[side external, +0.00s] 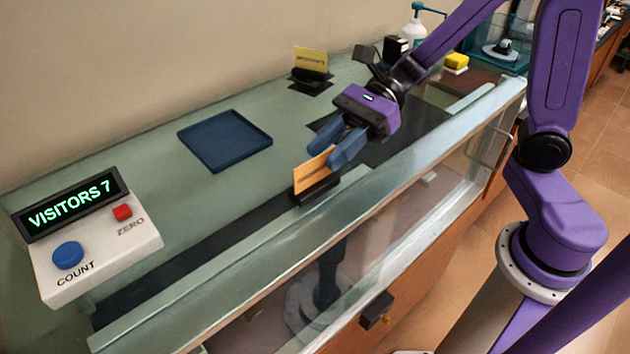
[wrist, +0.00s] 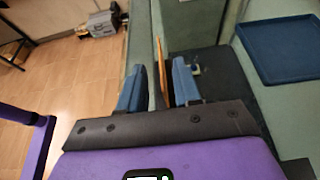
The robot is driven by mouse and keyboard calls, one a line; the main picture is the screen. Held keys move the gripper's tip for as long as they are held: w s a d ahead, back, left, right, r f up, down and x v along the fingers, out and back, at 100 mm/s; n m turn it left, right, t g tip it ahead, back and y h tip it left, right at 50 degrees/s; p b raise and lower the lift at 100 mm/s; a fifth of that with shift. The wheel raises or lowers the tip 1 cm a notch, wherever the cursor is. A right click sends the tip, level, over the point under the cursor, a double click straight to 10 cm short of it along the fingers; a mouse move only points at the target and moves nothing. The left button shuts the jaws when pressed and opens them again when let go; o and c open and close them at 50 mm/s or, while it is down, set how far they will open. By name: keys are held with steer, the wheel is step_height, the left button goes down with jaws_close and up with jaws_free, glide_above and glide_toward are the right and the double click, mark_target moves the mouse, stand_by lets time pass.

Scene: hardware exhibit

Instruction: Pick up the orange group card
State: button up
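The orange group card (side external: 312,176) stands upright in a black holder (side external: 320,193) on the counter, close to the glass front edge. My gripper (side external: 338,143) is above it, with its blue fingers pointing down toward the card's upper part. In the wrist view my gripper (wrist: 158,88) is open, and the orange card (wrist: 161,72) shows edge-on between the two fingers. There is a clear gap to the left finger and a narrower one to the right finger. The fingers hide part of the card in the side view.
A blue tray (side external: 225,140) lies on the counter. A yellow card (side external: 311,60) stands in another black holder at the back. A counter box (side external: 95,240) reading "VISITORS 7" is at left. The raised glass case edge (side external: 400,180) runs along the front.

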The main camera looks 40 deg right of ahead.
mark_target(314, 163)
steer(key=shift+x, duration=2)
steer(key=shift+w, duration=0.1)
jaws_close()
steer(key=shift+r, duration=0.2)
